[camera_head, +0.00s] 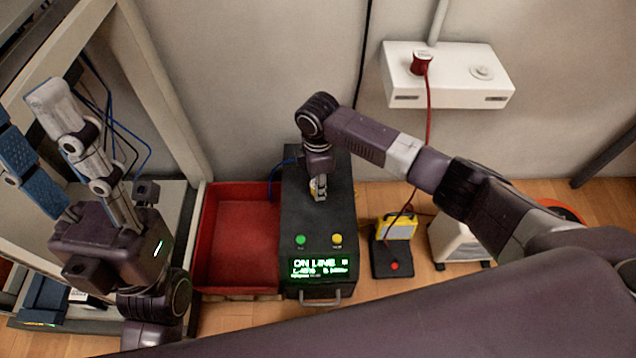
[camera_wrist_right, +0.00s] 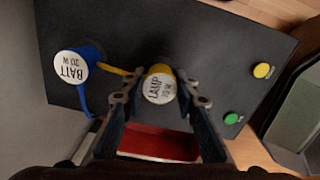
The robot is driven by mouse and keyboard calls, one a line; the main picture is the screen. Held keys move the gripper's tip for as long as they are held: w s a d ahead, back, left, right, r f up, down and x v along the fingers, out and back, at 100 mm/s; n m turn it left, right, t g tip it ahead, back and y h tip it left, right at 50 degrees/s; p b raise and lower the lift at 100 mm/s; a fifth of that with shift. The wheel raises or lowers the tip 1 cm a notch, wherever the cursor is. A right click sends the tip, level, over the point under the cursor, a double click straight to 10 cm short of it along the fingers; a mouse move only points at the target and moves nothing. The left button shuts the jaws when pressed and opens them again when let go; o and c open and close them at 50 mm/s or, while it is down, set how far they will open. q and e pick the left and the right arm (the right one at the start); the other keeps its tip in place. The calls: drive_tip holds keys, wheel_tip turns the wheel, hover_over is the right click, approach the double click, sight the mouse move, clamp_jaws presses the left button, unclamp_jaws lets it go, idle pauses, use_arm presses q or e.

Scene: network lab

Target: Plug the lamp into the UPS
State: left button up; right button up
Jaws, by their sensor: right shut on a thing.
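The UPS (camera_head: 338,215) is a black box on the floor with a lit green display reading "ON LINE". The lamp plug (camera_wrist_right: 158,86) is yellow with a white "LAMP" label. My right gripper (camera_head: 319,191) is over the top of the UPS, shut on the lamp plug, with one finger on each side in the right wrist view. Whether the plug is seated in a socket is hidden beneath it. The yellow lamp (camera_head: 397,227) stands on a dark base right of the UPS. My left gripper (camera_head: 27,112) is at the far left, its fingers apart and empty.
A blue "BATT" plug (camera_wrist_right: 72,66) is on the UPS top, beside the lamp plug. A red tray (camera_head: 240,238) adjoins the UPS on the left. A white wall box (camera_head: 450,75) holds a red plug (camera_head: 421,63) with a hanging cord. A rack frame (camera_head: 165,100) is on the left.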

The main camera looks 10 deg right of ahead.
drive_tip(key=shift+f, duration=0.15)
drive_tip(key=o, duration=1.2)
drive_tip(key=shift+c, duration=0.2)
wheel_tip(320, 180, up, 12)
